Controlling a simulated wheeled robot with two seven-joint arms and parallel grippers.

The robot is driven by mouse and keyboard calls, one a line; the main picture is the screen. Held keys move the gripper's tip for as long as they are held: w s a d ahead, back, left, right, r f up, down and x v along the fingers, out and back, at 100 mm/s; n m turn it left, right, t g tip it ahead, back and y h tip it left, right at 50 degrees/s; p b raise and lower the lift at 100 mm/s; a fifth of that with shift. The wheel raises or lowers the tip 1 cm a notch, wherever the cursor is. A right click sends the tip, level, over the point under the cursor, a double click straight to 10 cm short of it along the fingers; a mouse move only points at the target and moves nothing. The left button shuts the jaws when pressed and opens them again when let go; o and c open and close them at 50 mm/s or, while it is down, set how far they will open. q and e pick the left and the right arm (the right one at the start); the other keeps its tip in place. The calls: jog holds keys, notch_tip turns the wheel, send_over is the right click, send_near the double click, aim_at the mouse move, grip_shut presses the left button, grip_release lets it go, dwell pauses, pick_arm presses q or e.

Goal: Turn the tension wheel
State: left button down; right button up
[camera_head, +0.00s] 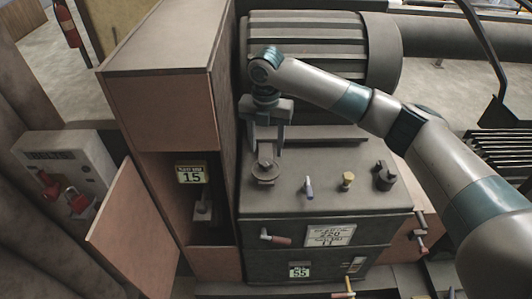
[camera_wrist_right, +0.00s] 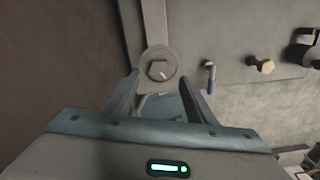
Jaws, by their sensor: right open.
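A small round grey wheel (camera_head: 265,171) with a raised centre lies on the top panel of the dark machine, near its left edge. It also shows in the right wrist view as a disc (camera_wrist_right: 158,65), just beyond and between the fingertips in the picture. My right gripper (camera_head: 267,148) points down above the wheel, jaws open and empty. Its two fingers (camera_wrist_right: 160,76) show on either side of the wheel's lower part. I cannot tell whether they touch it. My left gripper is not in view.
A small lever (camera_head: 308,188), a brass knob (camera_head: 347,181) and a dark knob (camera_head: 385,176) stand right of the wheel. A tall brown cabinet (camera_head: 168,105) with an open door rises close to the left. A ribbed drum (camera_head: 310,45) lies behind.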

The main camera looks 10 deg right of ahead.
aim_at(266, 161)
jog(key=shift+f+p, duration=0.65)
jog(key=shift+f, duration=1.95)
jog(key=c, duration=1)
